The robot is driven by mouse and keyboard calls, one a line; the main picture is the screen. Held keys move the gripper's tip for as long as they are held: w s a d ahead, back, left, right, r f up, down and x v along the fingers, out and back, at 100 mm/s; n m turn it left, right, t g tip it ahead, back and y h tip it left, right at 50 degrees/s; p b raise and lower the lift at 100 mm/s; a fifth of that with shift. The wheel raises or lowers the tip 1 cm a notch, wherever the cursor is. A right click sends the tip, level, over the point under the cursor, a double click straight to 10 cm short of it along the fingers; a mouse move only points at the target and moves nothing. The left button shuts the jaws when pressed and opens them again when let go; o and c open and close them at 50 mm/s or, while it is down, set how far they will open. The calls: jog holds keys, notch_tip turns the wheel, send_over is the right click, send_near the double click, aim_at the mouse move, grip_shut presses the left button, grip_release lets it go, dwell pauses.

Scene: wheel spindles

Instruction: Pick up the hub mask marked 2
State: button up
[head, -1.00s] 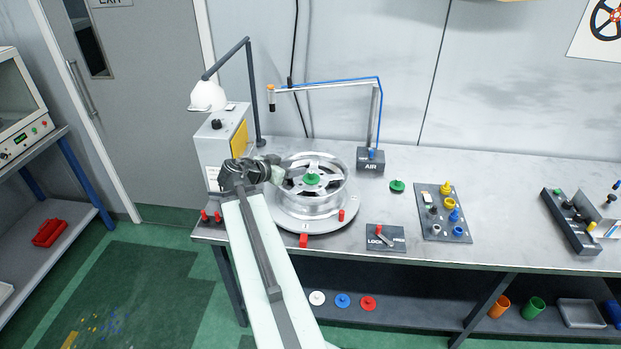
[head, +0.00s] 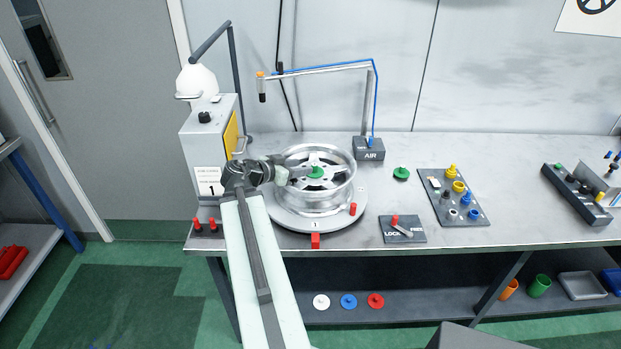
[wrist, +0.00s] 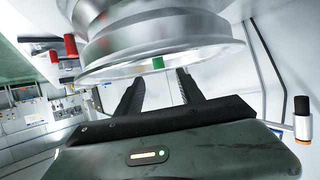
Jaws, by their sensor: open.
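A silver spoked wheel (head: 337,193) lies flat on a round turntable plate marked 1 on the bench. A green knobbed disc (head: 316,172) sits at the wheel's hub; a green part also shows beyond the rim in the wrist view (wrist: 158,63). A second green knobbed disc (head: 401,173) lies on the bench to the right. No mark 2 is readable on either disc. My gripper (head: 300,171) reaches over the wheel's left side towards the hub disc. Its two dark fingers (wrist: 162,80) are apart and empty in the wrist view, with the green part between their tips.
A grey box (head: 208,150) with a lamp stands behind left. An air stand (head: 369,149) with an overhead arm is behind the wheel. A lock panel (head: 402,230) and a plate of coloured caps (head: 453,198) lie right. White, blue and red discs (head: 349,301) lie on the lower shelf.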

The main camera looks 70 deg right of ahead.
aim_at(314, 164)
jog(key=shift+b+x, duration=0.45)
jog(key=shift+x, duration=1)
jog(key=b+x, duration=0.1)
jog(key=x, duration=0.1)
jog(key=b+x, duration=0.1)
jog(key=x, duration=0.2)
jog(key=shift+w+a+f, duration=0.1)
jog(key=shift+a+f, duration=0.05)
jog(key=shift+f, duration=0.1)
jog(key=shift+r, duration=0.1)
jog(key=shift+c, duration=0.4)
grip_shut()
